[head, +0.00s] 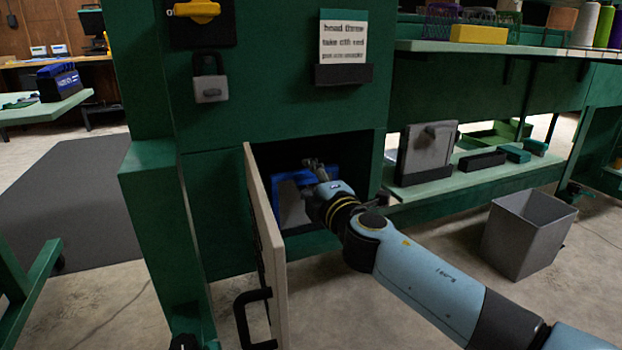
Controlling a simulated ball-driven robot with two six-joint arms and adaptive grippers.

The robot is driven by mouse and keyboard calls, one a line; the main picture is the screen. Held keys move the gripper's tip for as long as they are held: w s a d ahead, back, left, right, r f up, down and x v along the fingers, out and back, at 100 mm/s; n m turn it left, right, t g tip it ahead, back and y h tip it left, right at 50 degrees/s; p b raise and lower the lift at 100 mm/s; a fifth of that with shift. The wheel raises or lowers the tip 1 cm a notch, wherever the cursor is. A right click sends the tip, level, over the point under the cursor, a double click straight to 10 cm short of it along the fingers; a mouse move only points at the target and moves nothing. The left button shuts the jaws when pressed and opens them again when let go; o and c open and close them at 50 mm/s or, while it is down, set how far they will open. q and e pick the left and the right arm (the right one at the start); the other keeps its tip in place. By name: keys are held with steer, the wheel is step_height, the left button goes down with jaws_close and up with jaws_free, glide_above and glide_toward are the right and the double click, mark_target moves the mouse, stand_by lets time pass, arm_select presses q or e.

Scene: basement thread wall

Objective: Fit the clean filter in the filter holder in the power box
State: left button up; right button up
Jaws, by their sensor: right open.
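The power box (322,150) is an open recess in the green cabinet, and its pale door (265,250) is swung out to the left. Inside is a blue frame (287,178), which looks like the filter holder. A grey piece (291,207) shows in its lower part, partly hidden by my right arm. My right gripper (313,165) is open at the blue frame, inside the recess; I cannot tell whether it touches anything. A grey panel with a handle (428,150), which looks like a filter, stands upright in a black stand on the right shelf. My left gripper is out of view.
A black door handle (252,320) juts out low on the left. A sign (343,42) hangs there too. A grey bin (528,235) stands on the floor at right.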

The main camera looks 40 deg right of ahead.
steer(key=v, duration=1.2)
steer(key=shift+f, duration=0.1)
steer(key=s+d+f+m+g+h, duration=0.15)
steer(key=s+f+m+g, duration=0.5)
steer(key=f, duration=0.65)
steer(key=s+d+f+m+g+y, duration=0.1)
steer(key=s+d+f+m+g, duration=0.2)
steer(key=s+f, duration=0.85)
steer(key=s+a+f+m+g+y, duration=0.2)
steer(key=s+a+f+g, duration=0.15)
steer(key=s+f, duration=0.3)
steer(key=s+a+f+m+g+y, duration=0.1)
steer(key=s+a+f+m+g, duration=0.3)
steer(key=s, duration=0.4)
arm_select(q)
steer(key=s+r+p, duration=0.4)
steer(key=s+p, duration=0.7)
steer(key=p, duration=0.3)
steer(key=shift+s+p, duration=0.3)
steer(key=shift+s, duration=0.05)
arm_select(e)
steer(key=s, duration=1.4)
steer(key=shift+d+r+n, duration=0.25)
steer(key=shift+n, duration=0.1)
